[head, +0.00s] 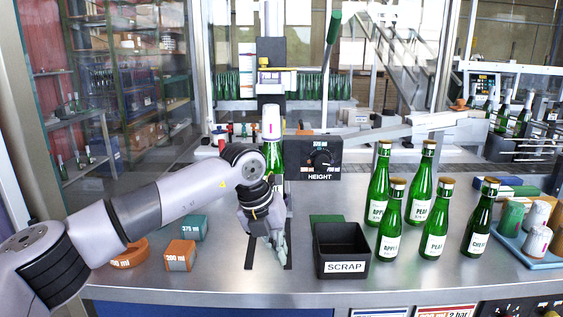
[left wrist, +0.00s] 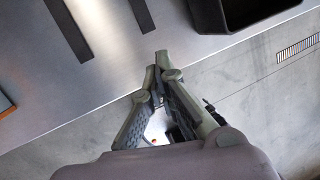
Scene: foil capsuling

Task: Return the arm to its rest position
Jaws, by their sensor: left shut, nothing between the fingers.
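My left arm (head: 165,200) reaches in from the left over the steel bench. My left gripper (head: 279,258) hangs fingers down, just left of the scrap bin, near the bench's front edge. In the left wrist view its fingers (left wrist: 160,62) are closed together with nothing between them. Behind it, a green bottle with a white cap (head: 271,122) stands upright under the capsuling machine (head: 270,52); my wrist hides part of its body. My right gripper is not in view.
A black scrap bin (head: 342,270) stands right of the gripper; its corner shows in the left wrist view (left wrist: 205,17). Several corked green bottles (head: 420,195) stand further right, beside a blue tray of capsules (head: 530,258). Orange (head: 180,262) and teal (head: 194,228) blocks lie by my arm.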

